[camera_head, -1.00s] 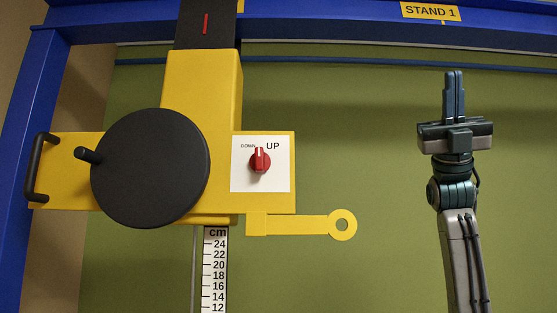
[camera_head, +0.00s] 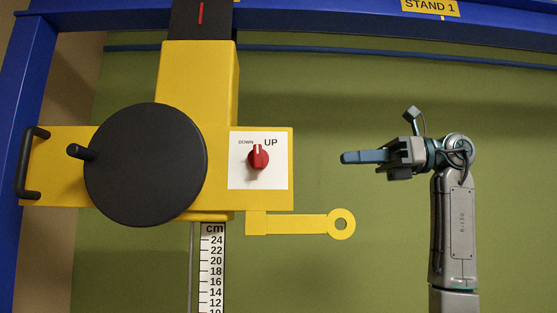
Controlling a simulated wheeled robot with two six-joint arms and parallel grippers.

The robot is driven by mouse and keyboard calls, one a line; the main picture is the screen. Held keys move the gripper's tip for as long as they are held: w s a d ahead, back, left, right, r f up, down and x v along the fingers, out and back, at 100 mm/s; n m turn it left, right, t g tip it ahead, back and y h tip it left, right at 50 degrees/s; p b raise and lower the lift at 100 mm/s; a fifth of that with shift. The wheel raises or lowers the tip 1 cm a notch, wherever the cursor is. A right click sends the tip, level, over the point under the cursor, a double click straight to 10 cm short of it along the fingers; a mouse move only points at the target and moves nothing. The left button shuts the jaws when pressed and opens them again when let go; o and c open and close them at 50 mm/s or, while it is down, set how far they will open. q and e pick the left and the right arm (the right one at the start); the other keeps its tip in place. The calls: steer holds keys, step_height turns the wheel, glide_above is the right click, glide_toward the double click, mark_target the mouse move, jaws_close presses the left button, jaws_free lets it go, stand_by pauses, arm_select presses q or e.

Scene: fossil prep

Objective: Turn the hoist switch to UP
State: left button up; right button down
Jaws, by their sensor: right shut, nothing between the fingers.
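My right gripper (camera_head: 347,157) is shut and empty. Its fingers point left toward the knob at about the same picture height, with a clear gap between them. My left gripper is not in view.
A large black disc with a crank knob (camera_head: 146,164) and a black handle (camera_head: 31,163) are left of the switch. A yellow arm with a ring end (camera_head: 340,224) sticks out below the plate. A cm scale (camera_head: 211,265) hangs below. Blue beams (camera_head: 330,22) frame the hoist.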

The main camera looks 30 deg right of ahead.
mark_target(263, 164)
steer(key=shift+d, duration=0.1)
steer(key=shift+w, duration=0.1)
steer(key=p+x, duration=0.5)
steer(key=x, duration=0.8)
steer(key=shift+w+a+f, duration=0.1)
steer(key=shift+w+a, duration=0.15)
steer(key=shift+a, duration=0.2)
steer(key=shift+f, duration=0.1)
